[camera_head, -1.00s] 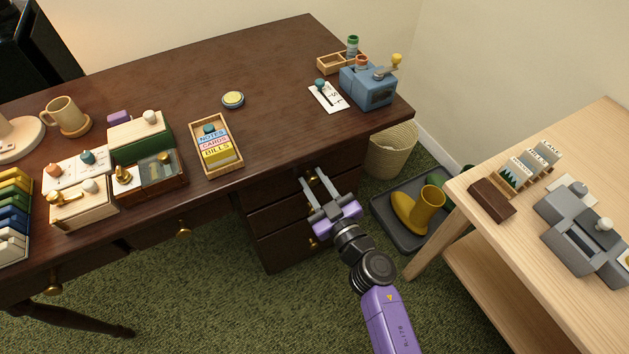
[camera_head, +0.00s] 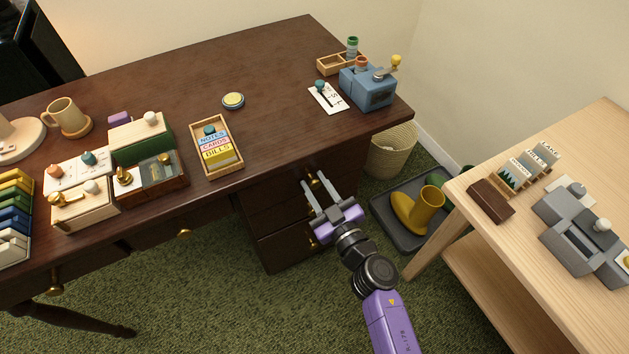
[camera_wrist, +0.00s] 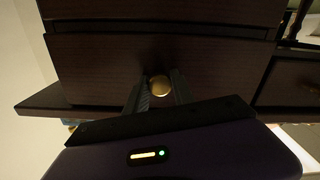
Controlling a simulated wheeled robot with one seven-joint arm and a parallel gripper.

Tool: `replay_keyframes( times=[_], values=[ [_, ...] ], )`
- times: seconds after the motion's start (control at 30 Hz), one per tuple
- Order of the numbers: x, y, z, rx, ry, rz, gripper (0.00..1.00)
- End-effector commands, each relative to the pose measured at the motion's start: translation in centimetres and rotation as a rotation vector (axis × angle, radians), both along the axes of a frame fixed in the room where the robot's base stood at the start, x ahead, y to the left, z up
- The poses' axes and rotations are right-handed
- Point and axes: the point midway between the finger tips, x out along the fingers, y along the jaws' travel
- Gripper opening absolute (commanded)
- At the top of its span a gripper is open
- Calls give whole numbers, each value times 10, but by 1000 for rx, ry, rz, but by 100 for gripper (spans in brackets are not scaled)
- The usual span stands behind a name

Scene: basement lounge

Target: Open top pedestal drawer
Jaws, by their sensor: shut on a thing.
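The dark wood pedestal (camera_head: 270,246) stands under the right end of the desk, with stacked drawers and brass knobs. My gripper (camera_head: 314,179) reaches its top drawer from the front. In the wrist view, the top drawer front (camera_wrist: 110,70) fills the middle. Its round brass knob (camera_wrist: 160,86) sits between my two fingers, which are shut on it. The desk overhang hides much of the top drawer in the head view, so I cannot tell clearly whether it stands out from the pedestal.
A grey tray (camera_head: 405,238) with yellow boots (camera_head: 418,208) lies on the floor right of the pedestal. A woven basket (camera_head: 392,152) stands behind it. A light wood table (camera_head: 490,240) is at the right. Carpet before the pedestal is clear.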

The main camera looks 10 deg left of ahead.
Motion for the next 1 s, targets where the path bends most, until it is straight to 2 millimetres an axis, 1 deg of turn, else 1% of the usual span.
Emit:
replay_keyframes(
  times=[0.17, 0.27, 0.5, 0.7, 0.83, 1.0],
  values=[
    [-29, -20, 4, -1, 6, -2, 0],
    [-53, -36, 5, 0, 9, -4, 0],
    [-117, -78, 5, -1, 7, -2, 0],
    [-162, -108, 3, -1, 5, 0, 0],
    [-183, -123, 1, -1, 4, 0, 0],
    [-200, -135, 1, -1, 1, 1, 0]
  ],
)
